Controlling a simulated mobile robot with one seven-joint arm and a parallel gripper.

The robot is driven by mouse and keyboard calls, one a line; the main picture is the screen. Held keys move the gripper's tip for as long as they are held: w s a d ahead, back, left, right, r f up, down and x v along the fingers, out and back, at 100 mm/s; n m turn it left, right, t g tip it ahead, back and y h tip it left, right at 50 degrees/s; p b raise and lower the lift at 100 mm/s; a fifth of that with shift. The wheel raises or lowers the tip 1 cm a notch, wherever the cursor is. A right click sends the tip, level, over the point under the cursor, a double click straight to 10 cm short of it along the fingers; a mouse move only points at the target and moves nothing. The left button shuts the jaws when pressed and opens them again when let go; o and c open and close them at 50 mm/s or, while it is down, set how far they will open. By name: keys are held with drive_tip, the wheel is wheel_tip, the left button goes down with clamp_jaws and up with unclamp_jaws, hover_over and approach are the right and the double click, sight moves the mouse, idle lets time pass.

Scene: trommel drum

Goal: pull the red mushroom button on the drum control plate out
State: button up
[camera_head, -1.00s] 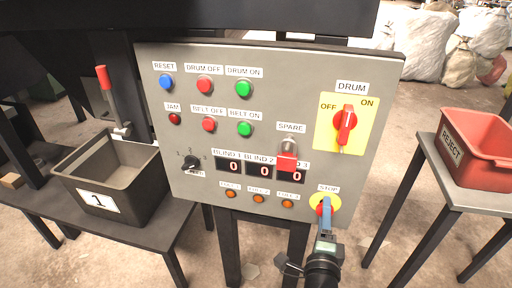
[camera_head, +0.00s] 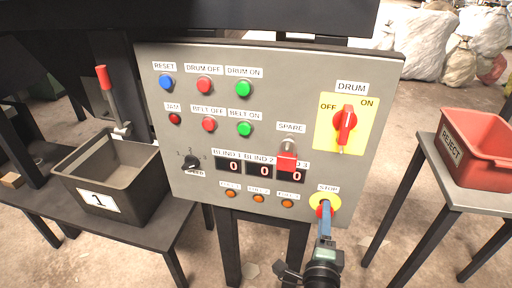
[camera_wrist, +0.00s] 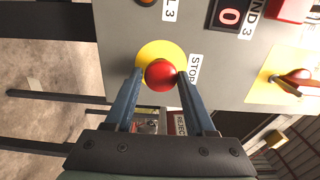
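The red mushroom button (camera_wrist: 160,75) sits on a round yellow disc (camera_wrist: 154,49) beside the STOP label, at the plate's lower right corner. In the head view the red button (camera_head: 321,211) is partly covered by my gripper (camera_head: 325,216). In the wrist view my gripper (camera_wrist: 160,76) has one blue finger on each side of the button. The fingers are apart, with a narrow gap to the button on both sides. How far the button stands out from the plate is hard to tell. The grey control plate (camera_head: 262,103) carries it.
The yellow DRUM switch (camera_head: 345,121) and the SPARE switch with its red cover (camera_head: 287,158) are above the button. Orange lamps (camera_head: 287,203) are to its left. A red REJECT bin (camera_head: 465,150) stands on a table at right, a dark bin (camera_head: 100,200) at left.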

drive_tip(key=o, duration=0.6)
drive_tip(key=shift+o, duration=0.2)
drive_tip(key=shift+s, duration=0.1)
drive_tip(key=v, duration=0.7)
drive_tip(key=shift+s, duration=0.4)
drive_tip(key=shift+a+r, duration=0.1)
drive_tip(key=shift+a, duration=0.05)
